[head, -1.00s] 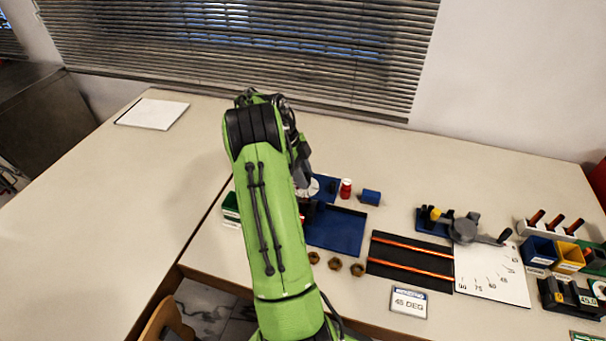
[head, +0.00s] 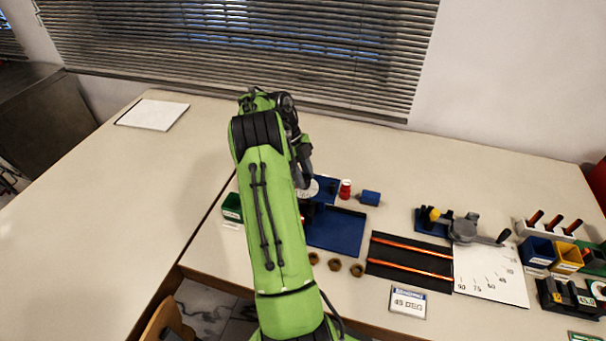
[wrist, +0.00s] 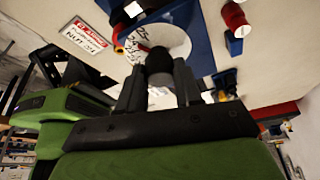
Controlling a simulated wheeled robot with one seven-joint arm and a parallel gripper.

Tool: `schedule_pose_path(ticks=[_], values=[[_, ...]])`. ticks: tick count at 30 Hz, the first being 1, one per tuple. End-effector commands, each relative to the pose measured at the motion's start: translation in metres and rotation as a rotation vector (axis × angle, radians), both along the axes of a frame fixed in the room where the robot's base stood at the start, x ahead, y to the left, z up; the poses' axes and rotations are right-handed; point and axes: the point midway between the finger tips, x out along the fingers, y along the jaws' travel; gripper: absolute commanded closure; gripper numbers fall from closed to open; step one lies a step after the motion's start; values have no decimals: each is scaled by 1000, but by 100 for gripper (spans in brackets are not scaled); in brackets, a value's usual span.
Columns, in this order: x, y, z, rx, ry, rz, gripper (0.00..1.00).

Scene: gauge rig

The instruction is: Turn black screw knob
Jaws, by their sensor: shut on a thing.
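The black screw knob (wrist: 158,66) shows in the wrist view, in front of a round white dial (wrist: 172,36) with dark marks. My gripper (wrist: 159,82) has a finger on each side of the knob and is shut on it. In the head view my green arm hides the knob, and only the edge of the white dial (head: 311,188) shows beside it on the blue rig.
A red-capped bottle (head: 345,189) and a blue cylinder (head: 370,198) stand close to the right of the rig. A blue tray (head: 335,229) and several brass nuts (head: 334,264) lie in front. A grey lever device (head: 463,229) stands further right. The left table is mostly clear.

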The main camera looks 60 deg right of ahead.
Motion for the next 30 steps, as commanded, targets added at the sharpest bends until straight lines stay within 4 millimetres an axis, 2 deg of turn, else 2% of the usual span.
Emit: schedule_pose_path(ticks=[1, 6, 13, 16, 20, 30], values=[[0, -1, 1, -4, 0, -1, 64], [0, 0, 1, -2, -1, 0, 41], [0, 0, 1, -1, 0, 1, 41], [3, -1, 7, -1, -1, 1, 41], [13, -3, 35, -5, -1, 3, 41], [49, -9, 126, -5, 0, 3, 41]])
